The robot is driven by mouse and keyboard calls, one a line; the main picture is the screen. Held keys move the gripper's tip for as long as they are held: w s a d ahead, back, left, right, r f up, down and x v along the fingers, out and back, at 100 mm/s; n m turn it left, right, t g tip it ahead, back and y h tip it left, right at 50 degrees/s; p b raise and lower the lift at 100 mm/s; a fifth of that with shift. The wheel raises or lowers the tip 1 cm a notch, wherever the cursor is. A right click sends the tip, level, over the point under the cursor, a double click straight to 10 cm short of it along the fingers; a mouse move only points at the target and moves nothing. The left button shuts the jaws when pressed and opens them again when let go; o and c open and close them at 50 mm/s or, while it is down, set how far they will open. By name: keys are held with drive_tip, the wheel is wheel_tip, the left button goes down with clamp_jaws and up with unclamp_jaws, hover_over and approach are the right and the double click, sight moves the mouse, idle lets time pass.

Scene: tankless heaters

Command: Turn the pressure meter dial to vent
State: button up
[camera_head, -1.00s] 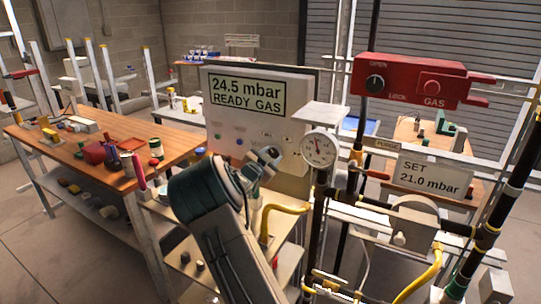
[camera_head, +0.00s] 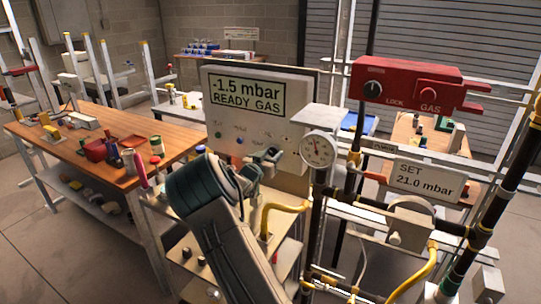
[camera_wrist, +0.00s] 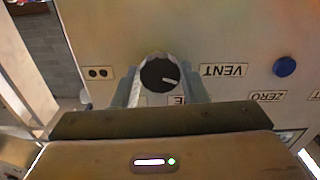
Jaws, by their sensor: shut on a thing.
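The pressure meter (camera_head: 250,120) is a pale upright panel whose screen reads "-1.5 mbar READY GAS". Its dial (camera_wrist: 159,73) is a dark round knob in the wrist view, between my two pale fingers. The dial's white mark points right, roughly toward the upside-down VENT label (camera_wrist: 223,70). My gripper (camera_wrist: 160,88) is shut on the dial. In the head view my gripper (camera_head: 268,156) is at the panel's lower front, and my arm hides part of the panel. A second label below the dial is mostly hidden by my gripper.
A blue button (camera_wrist: 285,66) and a ZERO label (camera_wrist: 267,95) are right of the dial. A round gauge (camera_head: 318,149), yellow hoses and black pipes stand close right of the panel. A red gas box (camera_head: 408,85) is above. A cluttered wooden workbench (camera_head: 95,120) is at left.

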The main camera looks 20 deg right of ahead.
drive_tip(key=shift+f, duration=0.1)
idle(0.3)
drive_tip(key=o, duration=1)
drive_tip(key=shift+s+a, duration=0.1)
drive_tip(key=b+v, duration=0.3)
drive_tip(key=v, duration=1)
drive_tip(key=shift+s+a, duration=0.2)
drive_tip(key=shift+s, duration=0.05)
